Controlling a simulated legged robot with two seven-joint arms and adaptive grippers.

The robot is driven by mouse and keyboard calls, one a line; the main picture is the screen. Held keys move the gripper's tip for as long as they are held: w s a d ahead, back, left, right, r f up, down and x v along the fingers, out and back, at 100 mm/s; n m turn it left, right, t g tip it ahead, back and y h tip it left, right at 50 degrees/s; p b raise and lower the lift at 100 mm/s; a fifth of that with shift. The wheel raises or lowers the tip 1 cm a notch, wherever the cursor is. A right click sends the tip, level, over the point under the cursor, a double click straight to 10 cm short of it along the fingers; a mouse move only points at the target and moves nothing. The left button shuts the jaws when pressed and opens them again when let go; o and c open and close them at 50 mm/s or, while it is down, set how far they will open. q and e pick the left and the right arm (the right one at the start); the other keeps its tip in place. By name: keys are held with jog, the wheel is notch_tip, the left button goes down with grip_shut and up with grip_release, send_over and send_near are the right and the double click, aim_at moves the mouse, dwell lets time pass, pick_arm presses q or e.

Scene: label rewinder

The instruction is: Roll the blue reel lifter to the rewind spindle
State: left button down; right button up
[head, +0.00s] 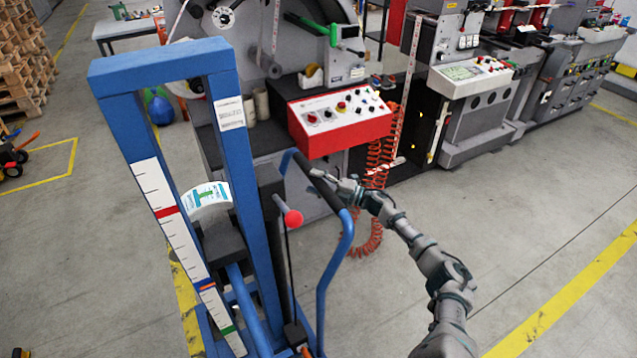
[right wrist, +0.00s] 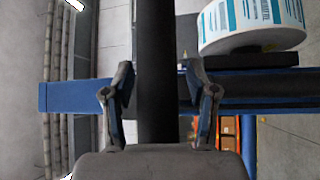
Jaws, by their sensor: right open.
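The blue reel lifter (head: 228,120) stands upright at the left of the head view, with a measuring scale on its frame. It carries a white label reel (head: 208,196), which also shows at the top right of the right wrist view (right wrist: 252,22). Its curved blue handle (head: 338,262) has a black grip (head: 318,184). My right gripper (head: 340,184) is at this grip. In the right wrist view its open fingers (right wrist: 160,98) stand on either side of the black bar (right wrist: 157,50). I cannot make out the rewind spindle clearly. My left gripper is out of view.
The grey rewinder (head: 262,52) with a red-fronted control panel (head: 340,118) stands beyond the lifter. Orange coiled hose (head: 372,200) hangs before it. More machines line the right back. Pallets (head: 22,60) stand at the far left. The floor at the right is clear.

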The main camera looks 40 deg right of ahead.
jog(key=shift+s+f, duration=0.1)
jog(key=shift+s, duration=0.35)
jog(key=v, duration=1.1)
jog(key=shift+d, duration=0.3)
